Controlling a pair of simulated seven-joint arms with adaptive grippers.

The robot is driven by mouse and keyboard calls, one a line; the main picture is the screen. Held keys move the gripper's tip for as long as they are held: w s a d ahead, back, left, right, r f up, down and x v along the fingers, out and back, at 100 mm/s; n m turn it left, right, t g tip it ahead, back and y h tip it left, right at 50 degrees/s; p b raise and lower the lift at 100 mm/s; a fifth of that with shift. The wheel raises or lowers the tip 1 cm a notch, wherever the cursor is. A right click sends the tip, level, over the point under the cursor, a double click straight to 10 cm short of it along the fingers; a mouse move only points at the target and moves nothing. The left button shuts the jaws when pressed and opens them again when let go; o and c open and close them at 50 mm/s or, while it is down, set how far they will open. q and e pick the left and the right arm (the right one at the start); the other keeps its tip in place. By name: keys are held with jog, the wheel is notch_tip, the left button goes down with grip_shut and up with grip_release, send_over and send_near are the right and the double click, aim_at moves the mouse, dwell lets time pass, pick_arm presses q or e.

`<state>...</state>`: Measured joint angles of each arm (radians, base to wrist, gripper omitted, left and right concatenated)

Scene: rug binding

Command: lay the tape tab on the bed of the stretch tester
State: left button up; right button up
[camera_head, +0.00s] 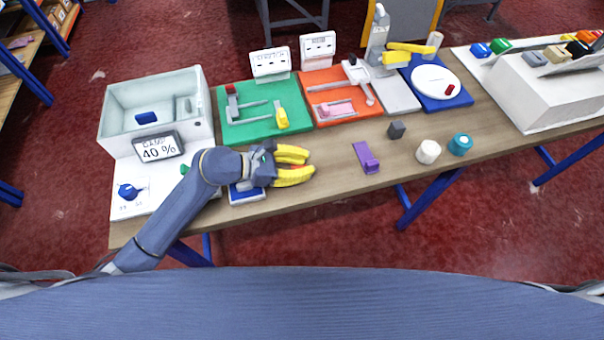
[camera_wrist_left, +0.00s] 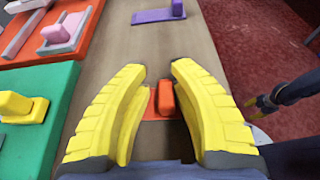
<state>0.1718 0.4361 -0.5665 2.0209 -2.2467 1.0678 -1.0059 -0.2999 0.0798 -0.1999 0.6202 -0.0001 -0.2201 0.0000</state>
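The stretch tester (camera_head: 262,122) is a green base with grey rails and a yellow knob, under a sign that seems to read STRETCH. Its green edge and yellow knob show in the left wrist view (camera_wrist_left: 55,98). My left gripper (camera_head: 308,163) is open at the table's front, right of and nearer than the tester. A similar purple tab (camera_head: 366,157) lies farther right. Which is the tape tab, I cannot tell. My right gripper (camera_wrist_left: 268,103) shows small in the wrist view.
An orange-red rub tester (camera_head: 318,82) holding a pink block stands right of the stretch tester. A dark block (camera_head: 396,130), a white cylinder (camera_head: 428,152) and a teal cylinder (camera_head: 460,144) stand right. A white open box (camera_head: 203,128) stands left. Bare wood lies between the gripper and purple tab.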

pick_arm(q)
grip_shut()
notch_tip(320, 180, up, 20)
jog(key=w+a+n+t, duration=0.2)
jog(key=w+a, duration=0.4)
jog(key=a, duration=0.4)
jog(key=a+f+n+t+y, duration=0.1)
jog(key=a+f+t+y, duration=0.1)
jog(key=a+f, duration=0.4)
jog(key=shift+a+f+n, duration=0.35)
jog(key=shift+a+n, duration=0.05)
jog(key=shift+a, duration=1.85)
jog(key=shift+d, duration=0.1)
dwell(0.6)
dwell(0.4)
